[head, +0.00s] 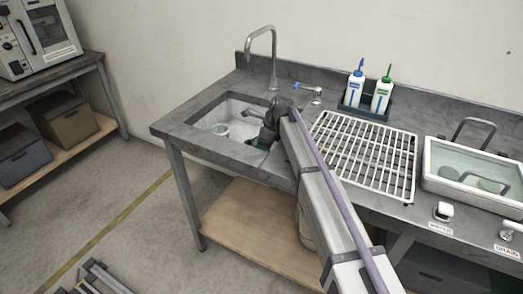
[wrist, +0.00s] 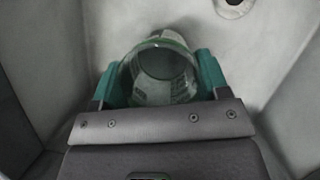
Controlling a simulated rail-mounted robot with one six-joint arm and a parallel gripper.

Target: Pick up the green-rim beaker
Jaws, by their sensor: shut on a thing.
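In the wrist view, the green-rim beaker (wrist: 160,92) stands between the green fingers of my gripper (wrist: 160,75). It is clear, and its open mouth and green rim face the camera. One finger touches each side, so the gripper is shut on it. Its lower part is hidden behind the dark gripper body. In the head view, my gripper (head: 262,146) reaches down into the sink, near its front right corner. The held beaker is mostly hidden there by the arm and sink edge.
The grey sink basin (head: 205,118) has walls close around the gripper. A faucet (head: 273,60) rises behind. A white drying rack (head: 365,150), two bottles and a water bath (head: 475,172) stand to the right.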

